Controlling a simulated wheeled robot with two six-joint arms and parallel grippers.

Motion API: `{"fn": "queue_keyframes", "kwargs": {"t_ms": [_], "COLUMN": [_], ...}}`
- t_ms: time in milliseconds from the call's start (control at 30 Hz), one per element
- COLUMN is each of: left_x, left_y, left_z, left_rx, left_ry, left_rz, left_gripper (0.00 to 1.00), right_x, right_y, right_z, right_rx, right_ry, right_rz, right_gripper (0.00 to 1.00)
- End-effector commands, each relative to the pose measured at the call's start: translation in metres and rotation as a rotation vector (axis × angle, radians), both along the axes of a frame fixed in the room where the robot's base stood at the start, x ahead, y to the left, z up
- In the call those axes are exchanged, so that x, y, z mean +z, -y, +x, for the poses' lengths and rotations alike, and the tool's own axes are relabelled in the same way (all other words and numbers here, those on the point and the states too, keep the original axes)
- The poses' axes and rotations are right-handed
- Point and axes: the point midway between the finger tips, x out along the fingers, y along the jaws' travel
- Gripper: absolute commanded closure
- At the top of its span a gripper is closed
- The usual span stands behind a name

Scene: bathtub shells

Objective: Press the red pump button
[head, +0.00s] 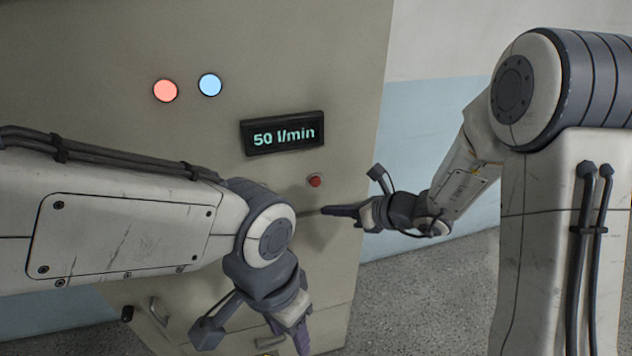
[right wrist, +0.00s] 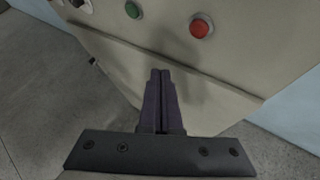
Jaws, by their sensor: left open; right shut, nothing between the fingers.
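The red pump button (head: 315,181) is a small round button on the beige cabinet front, below the display. It also shows in the right wrist view (right wrist: 201,25) at the top, right of my fingertips. My right gripper (head: 326,211) is shut and empty, its dark purple fingers pointing at the cabinet. Its tips appear just below the button in the head view, and in the right wrist view the shut fingers (right wrist: 160,74) are apart from the button. My left gripper (head: 302,340) is open and hangs low in front of the cabinet, well below the button.
The beige cabinet (head: 230,60) carries a display (head: 283,133) reading 50 l/min, a lit red lamp (head: 165,90) and a lit blue lamp (head: 209,84). A green button (right wrist: 133,9) and a dark knob (right wrist: 80,5) sit left of the red button. Grey floor (head: 440,300) lies right of the cabinet.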

Motion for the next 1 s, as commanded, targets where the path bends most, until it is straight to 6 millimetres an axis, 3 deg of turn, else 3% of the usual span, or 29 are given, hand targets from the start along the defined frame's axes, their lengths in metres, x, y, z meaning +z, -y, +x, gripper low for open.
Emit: {"fn": "queue_keyframes", "kwargs": {"t_ms": [300, 500, 1000], "left_x": [0.019, 0.018, 0.018], "left_y": [0.000, 0.000, 0.000], "left_z": [0.000, 0.000, 0.000], "left_rx": [-0.003, -0.003, -0.003], "left_ry": [0.000, 0.000, 0.000], "left_rz": [0.000, 0.000, 0.000], "left_gripper": [0.50, 0.50, 0.50], "right_x": [0.002, 0.000, 0.000], "right_y": [-0.015, -0.020, -0.022], "right_z": [0.043, 0.061, 0.067], "right_rx": [0.003, 0.001, 0.000], "right_ry": [0.000, 0.000, 0.001], "right_rz": [-0.001, 0.000, 0.000], "right_gripper": [1.00, 1.00, 1.00]}}
